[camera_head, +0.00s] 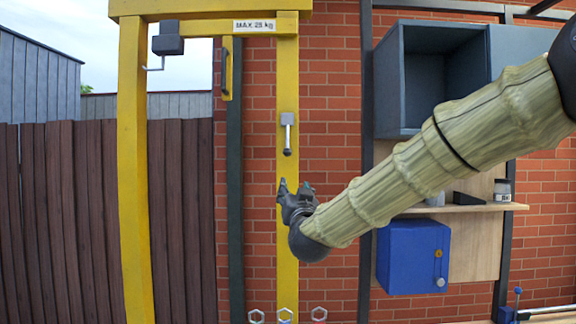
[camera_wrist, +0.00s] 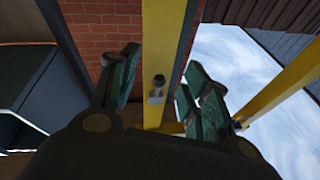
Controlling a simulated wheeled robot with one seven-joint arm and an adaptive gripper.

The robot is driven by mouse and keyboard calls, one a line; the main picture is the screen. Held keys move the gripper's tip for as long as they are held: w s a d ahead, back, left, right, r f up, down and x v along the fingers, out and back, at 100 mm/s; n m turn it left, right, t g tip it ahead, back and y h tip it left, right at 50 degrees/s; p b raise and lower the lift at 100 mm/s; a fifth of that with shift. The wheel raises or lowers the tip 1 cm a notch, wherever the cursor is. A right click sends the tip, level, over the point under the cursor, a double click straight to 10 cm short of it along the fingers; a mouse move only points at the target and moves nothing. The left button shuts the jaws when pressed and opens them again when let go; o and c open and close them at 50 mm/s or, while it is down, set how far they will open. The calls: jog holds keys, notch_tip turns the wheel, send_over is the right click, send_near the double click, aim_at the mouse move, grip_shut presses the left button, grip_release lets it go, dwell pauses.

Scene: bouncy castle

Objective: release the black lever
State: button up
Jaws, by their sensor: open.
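The black lever (camera_head: 288,140) is a short grey rod with a black knob at its lower end, hanging from a grey block on the yellow post (camera_head: 288,90). In the wrist view the lever (camera_wrist: 157,88) shows between my fingers, with its black knob in view. My gripper (camera_head: 294,188) is just below the lever in the head view, fingers pointing up, apart from it. In the wrist view my gripper (camera_wrist: 160,95) has its green-dark fingers spread wide on both sides of the lever. Nothing is held.
A yellow hoist frame carries a dark block with a hook (camera_head: 167,45) at upper left. A blue box (camera_head: 412,258), a wooden shelf (camera_head: 480,208) and an open dark cabinet (camera_head: 440,80) are on the right. A wooden fence (camera_head: 60,220) stands at left.

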jog(key=t, duration=0.1)
send_near(288, 153)
jog(key=p+x, duration=0.4)
jog(key=x, duration=0.6)
jog(key=shift+w, duration=0.1)
grip_shut()
